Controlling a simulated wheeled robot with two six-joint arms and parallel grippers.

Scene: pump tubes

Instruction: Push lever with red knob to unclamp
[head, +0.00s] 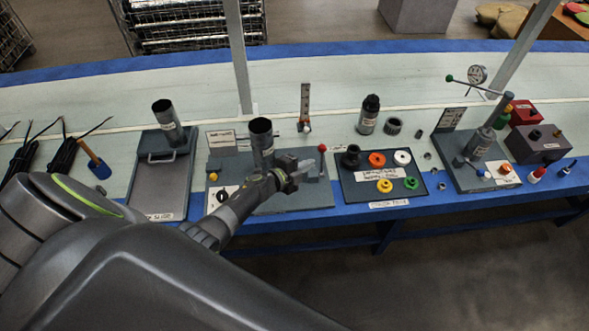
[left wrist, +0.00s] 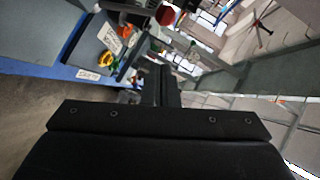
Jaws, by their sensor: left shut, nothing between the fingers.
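The lever's red knob (head: 322,148) stands at the right end of a grey clamp station (head: 300,200), on an upright lever. A dark tube (head: 262,133) stands in the station behind my left gripper. My left gripper (head: 302,170) is shut and empty, just left of the lever and a little below the knob in the head view. I cannot tell whether it touches the lever. In the left wrist view the red knob (left wrist: 166,14) shows at the top, beyond the shut fingertips (left wrist: 162,72). The gripper and wrist hide part of the station. My right gripper is out of view.
A dark tray (head: 385,200) with coloured rings lies right of the lever. A grey stand with another tube (head: 163,112) is at the left. A gauge station (head: 478,145) is at the right. Bare pale tabletop (head: 340,80) lies behind the stations.

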